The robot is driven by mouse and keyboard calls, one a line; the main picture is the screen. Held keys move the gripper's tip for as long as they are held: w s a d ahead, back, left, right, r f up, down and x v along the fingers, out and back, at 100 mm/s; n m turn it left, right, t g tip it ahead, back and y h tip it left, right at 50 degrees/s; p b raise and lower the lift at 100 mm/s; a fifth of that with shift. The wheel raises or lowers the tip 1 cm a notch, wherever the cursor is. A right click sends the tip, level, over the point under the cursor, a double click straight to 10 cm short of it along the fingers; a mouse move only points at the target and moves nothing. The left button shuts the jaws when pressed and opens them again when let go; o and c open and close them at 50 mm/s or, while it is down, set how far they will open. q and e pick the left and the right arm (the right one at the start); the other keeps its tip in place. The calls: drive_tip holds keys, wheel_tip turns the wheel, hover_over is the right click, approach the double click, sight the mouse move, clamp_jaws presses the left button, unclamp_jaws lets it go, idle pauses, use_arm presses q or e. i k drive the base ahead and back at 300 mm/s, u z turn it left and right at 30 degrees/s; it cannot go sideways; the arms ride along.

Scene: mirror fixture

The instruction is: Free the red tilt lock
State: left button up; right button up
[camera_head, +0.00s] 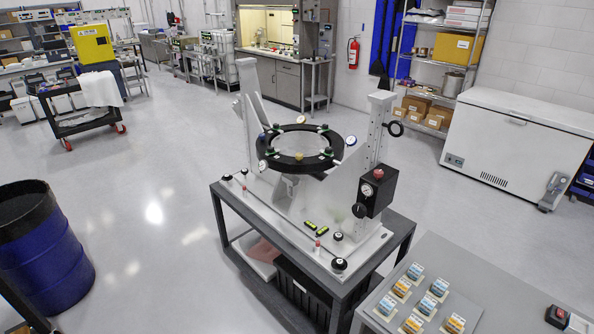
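The mirror fixture stands on a grey cart, with a black ring (300,162) held nearly level between two light uprights. A black box (376,196) is mounted on the right upright. It carries a red knob (378,174), a round dial and a dark knob at its lower left. Small red-topped pins (317,247) also stand on the base plate, so I cannot tell for certain which red part is the tilt lock. Neither of my grippers is in view, and nothing is seen touching the fixture.
A grey table (480,270) at lower right holds several small labelled blocks and a dark box with a red button (560,314). A blue drum (45,250) stands at left. A white chest freezer (515,140) stands behind at right. Floor left of the cart is clear.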

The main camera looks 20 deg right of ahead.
sight(377, 173)
drive_tip(key=u, duration=1.5)
drive_tip(key=k, duration=0.6)
drive_tip(key=z, duration=1.5)
